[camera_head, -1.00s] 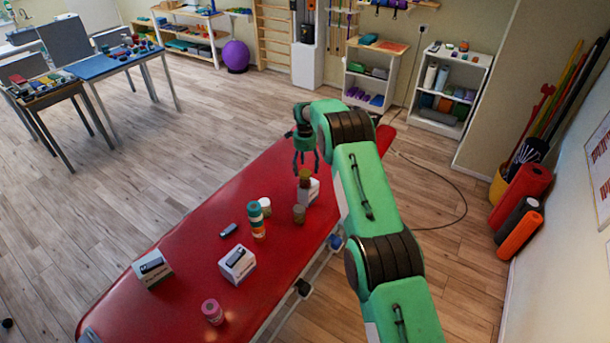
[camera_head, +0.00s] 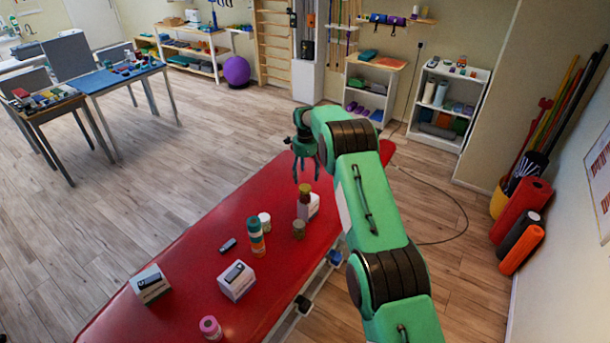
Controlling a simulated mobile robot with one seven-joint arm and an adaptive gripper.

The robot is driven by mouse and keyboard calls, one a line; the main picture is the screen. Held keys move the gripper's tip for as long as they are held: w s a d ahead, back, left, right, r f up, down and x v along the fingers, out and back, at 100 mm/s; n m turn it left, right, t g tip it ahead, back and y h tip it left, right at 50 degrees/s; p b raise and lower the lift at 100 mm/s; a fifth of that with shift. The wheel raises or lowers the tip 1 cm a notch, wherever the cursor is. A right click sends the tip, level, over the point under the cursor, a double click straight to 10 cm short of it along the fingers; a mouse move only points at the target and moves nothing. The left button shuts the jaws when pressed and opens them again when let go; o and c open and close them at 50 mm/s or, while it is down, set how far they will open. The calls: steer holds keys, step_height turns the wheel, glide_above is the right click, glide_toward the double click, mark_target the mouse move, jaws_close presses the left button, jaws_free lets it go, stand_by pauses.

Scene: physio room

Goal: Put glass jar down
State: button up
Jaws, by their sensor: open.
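A small upright jar with a see-through pinkish body and a brown-olive top (camera_head: 304,203) stands on the red treatment table (camera_head: 200,262). It looks like the glass jar, but it is too small to be sure. My gripper (camera_head: 306,178) is open and points down, with its fingertips close above the jar's top. The fingers are apart and nothing shows between them. The jar's right side is against or just in front of a white box (camera_head: 314,205); I cannot tell if they touch.
Close by stand a brown jar (camera_head: 298,229), a white-lidded jar (camera_head: 264,219) and a teal-orange stack (camera_head: 257,240).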

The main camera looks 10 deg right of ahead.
steer(key=s+r+n, duration=0.2)
steer(key=s+r, duration=0.1)
steer(key=r, duration=1)
steer(key=s+r+n+t, duration=0.3)
steer(key=s+r+n, duration=0.4)
steer(key=s+r, duration=1.9)
steer(key=s+r+n+t, duration=0.1)
steer(key=s+r+n, duration=0.15)
steer(key=s, duration=0.75)
steer(key=s+r+n, duration=0.2)
steer(key=s+r, duration=0.2)
steer(key=s, duration=0.5)
steer(key=s+f+n, duration=0.2)
steer(key=s+f, duration=0.1)
steer(key=s, duration=0.7)
steer(key=s+f+n+t, duration=0.1)
steer(key=s+f+n, duration=0.1)
steer(key=s, duration=0.9)
steer(key=shift+a+f+t, duration=0.3)
steer(key=shift+a+f, duration=0.05)
steer(key=shift+f, duration=0.2)
steer(key=shift+n, duration=0.25)
